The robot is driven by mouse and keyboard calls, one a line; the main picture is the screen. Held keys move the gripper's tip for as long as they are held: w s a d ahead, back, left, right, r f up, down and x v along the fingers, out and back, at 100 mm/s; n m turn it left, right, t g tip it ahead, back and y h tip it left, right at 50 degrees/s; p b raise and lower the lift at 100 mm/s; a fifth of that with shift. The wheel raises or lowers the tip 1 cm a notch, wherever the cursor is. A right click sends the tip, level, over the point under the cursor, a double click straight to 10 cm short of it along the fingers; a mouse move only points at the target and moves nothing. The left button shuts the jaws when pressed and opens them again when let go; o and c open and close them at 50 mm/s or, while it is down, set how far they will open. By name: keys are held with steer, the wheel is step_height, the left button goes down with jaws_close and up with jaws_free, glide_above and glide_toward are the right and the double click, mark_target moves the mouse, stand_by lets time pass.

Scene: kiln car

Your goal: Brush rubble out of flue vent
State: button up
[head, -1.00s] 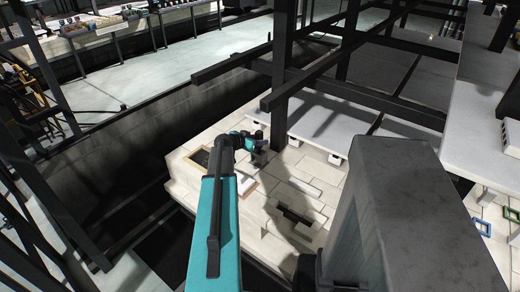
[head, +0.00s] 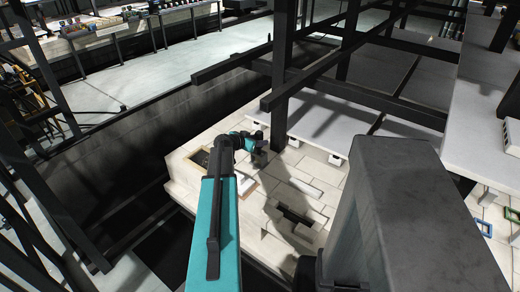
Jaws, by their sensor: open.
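A pale brick deck (head: 318,182) lies below my arm. It has a dark narrow slot (head: 296,215) near its middle and a dark framed opening (head: 201,158) at its left edge, partly behind my arm. I cannot tell which of these is the flue vent. Rubble is too small to make out in either. My gripper (head: 259,157) is small and dark at the end of my teal arm, over the deck, right of the framed opening and beyond the slot. It is open, with nothing visible in it. I cannot make out a brush.
A dark upright post (head: 283,75) stands just beyond my gripper, with dark beams crossing above the deck. A grey slab (head: 325,128) lies behind the deck on small white blocks. A dark trench runs along the left. Small blue and green frames (head: 484,228) lie at the far right.

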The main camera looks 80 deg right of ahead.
steer(key=shift+b, duration=0.5)
steer(key=shift+c, duration=0.5)
jaws_close()
steer(key=shift+r, duration=0.15)
steer(key=shift+w+r, duration=0.1)
steer(key=shift+r, duration=0.8)
steer(key=shift+r, duration=0.1)
